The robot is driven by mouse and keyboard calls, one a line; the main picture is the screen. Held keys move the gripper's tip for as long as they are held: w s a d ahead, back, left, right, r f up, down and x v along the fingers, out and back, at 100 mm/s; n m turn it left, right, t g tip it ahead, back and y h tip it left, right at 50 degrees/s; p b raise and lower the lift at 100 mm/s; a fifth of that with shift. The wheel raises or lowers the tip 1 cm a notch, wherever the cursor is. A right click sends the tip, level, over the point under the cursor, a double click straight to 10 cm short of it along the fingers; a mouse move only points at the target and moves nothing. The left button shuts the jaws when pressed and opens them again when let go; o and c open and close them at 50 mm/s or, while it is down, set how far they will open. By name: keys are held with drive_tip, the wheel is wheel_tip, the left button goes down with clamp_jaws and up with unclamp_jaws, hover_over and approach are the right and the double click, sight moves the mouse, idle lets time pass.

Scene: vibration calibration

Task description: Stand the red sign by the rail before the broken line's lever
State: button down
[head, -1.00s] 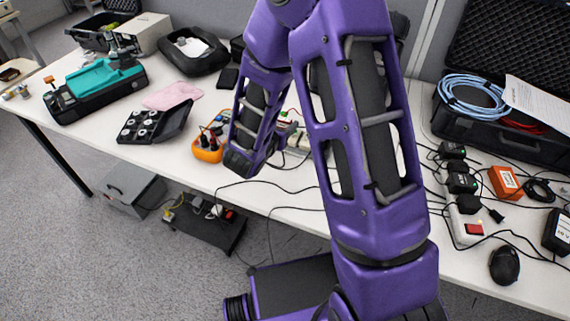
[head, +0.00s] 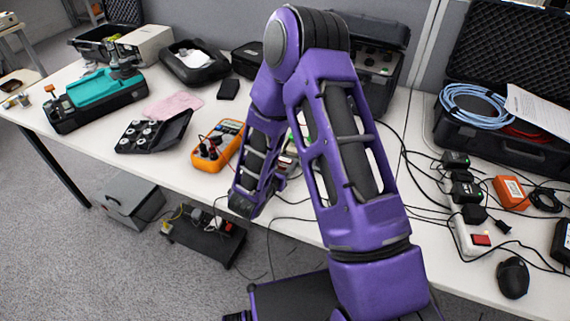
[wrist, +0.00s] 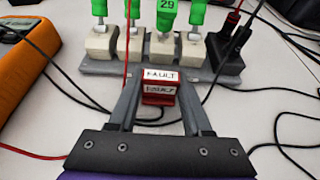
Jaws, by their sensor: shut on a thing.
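In the wrist view my gripper (wrist: 159,84) is shut on the red sign (wrist: 159,97), a small red piece with white labels reading FAULT. The sign sits upright between the fingertips. Just beyond it is the grey rail (wrist: 95,68), carrying a row of white blocks with green levers (wrist: 195,14) and a black block at the right end. One green lever has a tag reading 29 (wrist: 166,5). The tops of the levers are cut off. I cannot tell whether the sign's foot touches the table. In the head view my arm hides most of the rail and the sign.
An orange multimeter (head: 217,146) lies left of the rail and also shows in the wrist view (wrist: 22,62). Black and red cables run over the white table around my gripper. A power strip (head: 465,225) and black mouse (head: 512,278) are to the right.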

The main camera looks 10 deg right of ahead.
drive_tip(key=shift+f, duration=0.15)
drive_tip(key=shift+c, duration=1.7)
unclamp_jaws()
drive_tip(key=shift+r, duration=0.25)
drive_tip(key=p+v, duration=0.1)
drive_tip(key=v, duration=1.1)
